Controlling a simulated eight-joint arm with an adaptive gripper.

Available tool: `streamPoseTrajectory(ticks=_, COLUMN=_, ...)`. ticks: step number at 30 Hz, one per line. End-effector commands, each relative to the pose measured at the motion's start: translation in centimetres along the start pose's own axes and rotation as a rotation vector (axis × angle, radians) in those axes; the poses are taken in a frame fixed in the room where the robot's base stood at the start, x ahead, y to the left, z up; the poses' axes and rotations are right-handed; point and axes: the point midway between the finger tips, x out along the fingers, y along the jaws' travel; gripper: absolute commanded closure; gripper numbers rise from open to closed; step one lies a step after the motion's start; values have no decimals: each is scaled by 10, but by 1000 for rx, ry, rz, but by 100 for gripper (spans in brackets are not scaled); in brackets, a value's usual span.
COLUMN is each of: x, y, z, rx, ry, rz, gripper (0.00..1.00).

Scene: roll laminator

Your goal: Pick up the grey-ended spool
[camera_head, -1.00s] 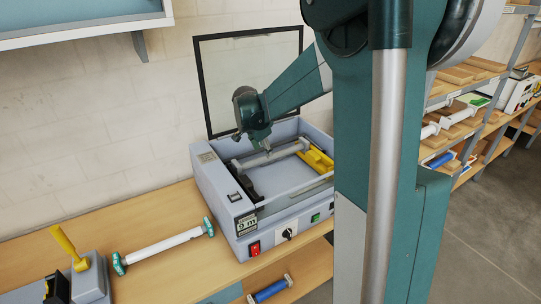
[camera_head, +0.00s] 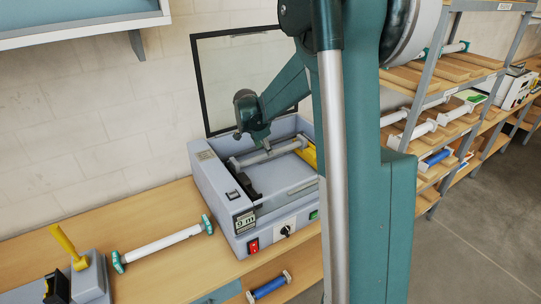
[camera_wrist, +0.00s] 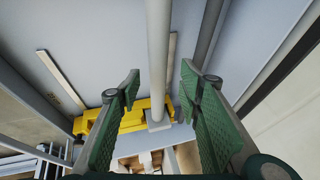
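A pale grey spool (camera_head: 268,155) lies across the inside of the open laminator (camera_head: 215,190). In the wrist view, the spool (camera_wrist: 158,50) runs down the picture to a square grey end block (camera_wrist: 158,122) beside a yellow part (camera_wrist: 125,118). My gripper (camera_wrist: 160,80) is open. Its green fingers stand on either side of the spool, with gaps showing between them and it. In the head view, my gripper (camera_head: 266,146) is over the laminator, close above the spool. I cannot tell the exact height between them.
A second grey bar (camera_wrist: 207,30) runs beside the right finger. The raised dark-framed lid (camera_head: 235,75) stands behind the laminator. A white spool with teal ends (camera_head: 160,245) lies on the bench to the left. A blue roll (camera_head: 268,287) sits below. Shelves (camera_head: 450,130) are at the right.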

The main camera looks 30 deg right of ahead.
Motion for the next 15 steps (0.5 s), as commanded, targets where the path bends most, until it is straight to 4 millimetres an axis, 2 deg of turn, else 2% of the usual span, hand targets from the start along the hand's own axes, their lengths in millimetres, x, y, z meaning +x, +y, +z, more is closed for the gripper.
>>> streamPoseTrajectory(ticks=5, x=10, y=0, z=0, rx=0, ry=0, rz=0, gripper=64)
streamPoseTrajectory(ticks=15, x=11, y=0, z=0, rx=-1, ry=0, rz=0, gripper=64)
